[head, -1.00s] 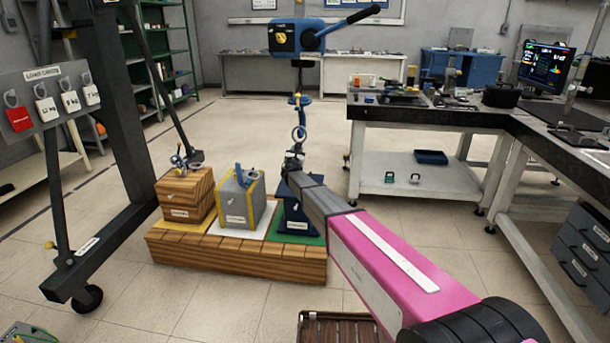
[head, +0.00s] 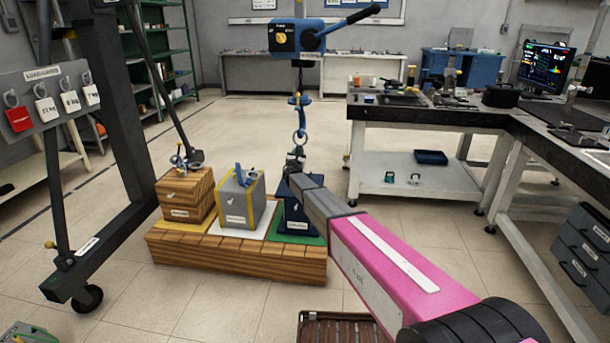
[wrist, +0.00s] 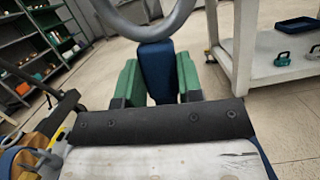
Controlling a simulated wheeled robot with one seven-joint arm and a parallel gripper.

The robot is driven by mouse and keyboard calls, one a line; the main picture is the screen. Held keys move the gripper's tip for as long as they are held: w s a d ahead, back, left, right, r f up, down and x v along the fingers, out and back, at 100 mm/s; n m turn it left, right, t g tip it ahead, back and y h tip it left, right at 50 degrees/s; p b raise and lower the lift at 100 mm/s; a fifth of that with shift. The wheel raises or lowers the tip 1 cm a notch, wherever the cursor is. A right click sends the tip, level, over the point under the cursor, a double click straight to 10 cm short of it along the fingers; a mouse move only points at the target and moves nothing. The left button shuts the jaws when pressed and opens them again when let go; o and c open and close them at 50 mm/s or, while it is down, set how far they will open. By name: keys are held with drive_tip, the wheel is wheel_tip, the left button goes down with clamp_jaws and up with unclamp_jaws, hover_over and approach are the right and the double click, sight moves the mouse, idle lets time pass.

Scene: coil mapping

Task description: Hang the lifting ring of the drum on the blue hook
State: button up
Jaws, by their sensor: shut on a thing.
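The blue hook (head: 300,115) hangs from the hoist in the head view. The grey lifting ring (head: 300,136) shows directly below it, just above my gripper (head: 296,155). Whether the ring is on the hook or only in front of or below it, I cannot tell. In the wrist view my gripper (wrist: 157,78) has its green fingers closed on a blue grip piece, with the grey ring (wrist: 150,30) arching above, cut off by the top edge. A dark blue body, seemingly the drum (head: 294,215), stands on a green pad, partly hidden by my arm.
The blue hoist (head: 297,38) is overhead. A wooden crate (head: 180,195) and a yellow-edged grey block (head: 240,200) stand left of the dark blue body on a low wooden platform (head: 235,258). A dark frame upright (head: 128,120) is at left; a workbench (head: 425,115) is at right.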

drive_tip(key=o, duration=1)
drive_tip(key=shift+o, duration=0.2)
drive_tip(key=shift+s, duration=0.1)
